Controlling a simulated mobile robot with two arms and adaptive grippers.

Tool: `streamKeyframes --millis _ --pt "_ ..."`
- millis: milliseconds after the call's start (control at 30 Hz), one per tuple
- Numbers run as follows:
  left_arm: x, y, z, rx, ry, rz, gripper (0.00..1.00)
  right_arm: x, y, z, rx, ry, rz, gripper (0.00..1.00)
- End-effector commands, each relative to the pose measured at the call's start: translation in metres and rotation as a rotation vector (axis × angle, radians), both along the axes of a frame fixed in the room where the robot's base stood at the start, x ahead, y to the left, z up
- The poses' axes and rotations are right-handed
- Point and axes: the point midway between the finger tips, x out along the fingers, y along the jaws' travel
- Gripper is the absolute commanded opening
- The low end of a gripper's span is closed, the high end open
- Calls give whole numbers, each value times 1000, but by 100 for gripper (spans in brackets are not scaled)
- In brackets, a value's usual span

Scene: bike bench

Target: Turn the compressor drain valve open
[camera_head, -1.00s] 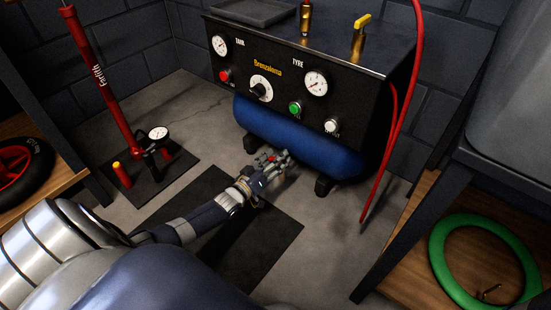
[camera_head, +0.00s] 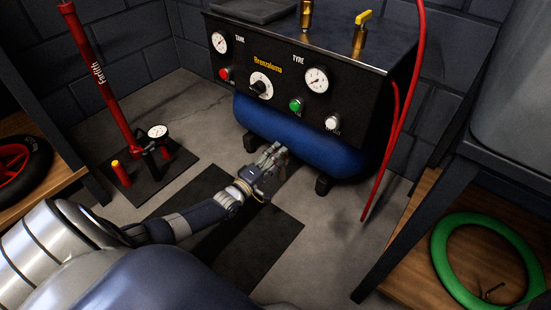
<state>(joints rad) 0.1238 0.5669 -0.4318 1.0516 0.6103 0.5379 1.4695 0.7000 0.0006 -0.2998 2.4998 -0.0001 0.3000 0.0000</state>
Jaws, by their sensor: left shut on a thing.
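The black compressor panel (camera_head: 262,60) stands above a blue tank (camera_head: 285,132) at the back. My left gripper (camera_head: 275,151) reaches to the lower front edge of the tank, just above the floor. Its fingers are shut at the place of the drain valve under the tank. The valve is hidden behind the fingers, so how far its handle is turned cannot be seen. My right gripper is not in view.
A red floor pump (camera_head: 103,80) stands on a dark mat at the left. A red hose (camera_head: 401,120) hangs at the tank's right. A green tyre (camera_head: 441,259) lies on a wooden shelf at the right. A yellow-levered brass valve (camera_head: 360,36) stands on the compressor top.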

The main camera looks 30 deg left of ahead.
Motion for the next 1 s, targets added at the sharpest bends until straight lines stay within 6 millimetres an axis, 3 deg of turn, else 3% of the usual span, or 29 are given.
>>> streamKeyframes --millis 400,900,933,1000 --pt "1 1 0 -166 14 2 27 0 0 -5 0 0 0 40" --pt "1 1 0 -187 14 2 27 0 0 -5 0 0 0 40" --pt "0 1 0 -187 14 2 53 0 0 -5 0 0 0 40" --pt "0 1 0 -186 14 2 69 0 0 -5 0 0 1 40"
